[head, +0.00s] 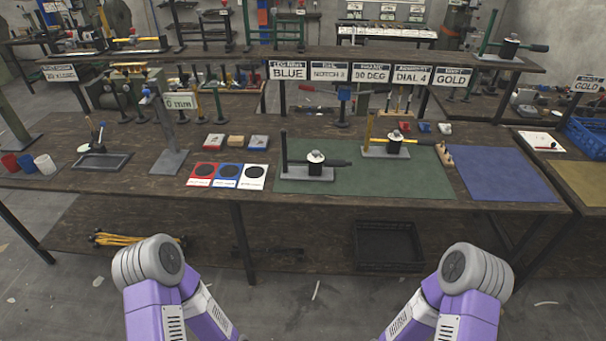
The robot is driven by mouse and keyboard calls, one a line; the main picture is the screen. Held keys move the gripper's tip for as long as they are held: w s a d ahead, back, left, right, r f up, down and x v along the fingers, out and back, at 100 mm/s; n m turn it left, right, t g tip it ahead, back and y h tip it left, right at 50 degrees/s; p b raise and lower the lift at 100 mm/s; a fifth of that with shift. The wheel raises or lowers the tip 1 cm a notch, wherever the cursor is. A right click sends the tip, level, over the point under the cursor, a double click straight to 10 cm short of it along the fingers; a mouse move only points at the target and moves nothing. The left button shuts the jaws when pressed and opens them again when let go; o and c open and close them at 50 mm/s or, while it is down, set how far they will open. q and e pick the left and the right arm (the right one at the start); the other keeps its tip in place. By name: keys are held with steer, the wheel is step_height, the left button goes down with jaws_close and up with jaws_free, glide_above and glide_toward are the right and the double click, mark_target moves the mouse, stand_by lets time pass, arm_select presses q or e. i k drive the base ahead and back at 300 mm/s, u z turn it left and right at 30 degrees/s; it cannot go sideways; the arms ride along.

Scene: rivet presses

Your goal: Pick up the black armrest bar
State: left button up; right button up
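On the green mat (290,185), a fixture with a grey base (300,173) carries an upright black post (284,150), a dark cylinder with a white cap (316,157) and a black horizontal bar (338,163) pointing right. I cannot tell which black piece is the armrest bar. Both of my arms show only bent purple links at the bottom of the head view. My grippers are not in view.
Red, blue and white cards (228,184) with black discs lie left of the green mat. A blue mat (505,174) lies to its right. A grey stand (170,160) rises at left. A raised shelf with signs, including "DIAL 4" (412,75), runs behind.

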mark_target(314, 172)
steer(key=u, duration=0.8)
steer(key=i, duration=1.3)
steer(key=z, duration=0.3)
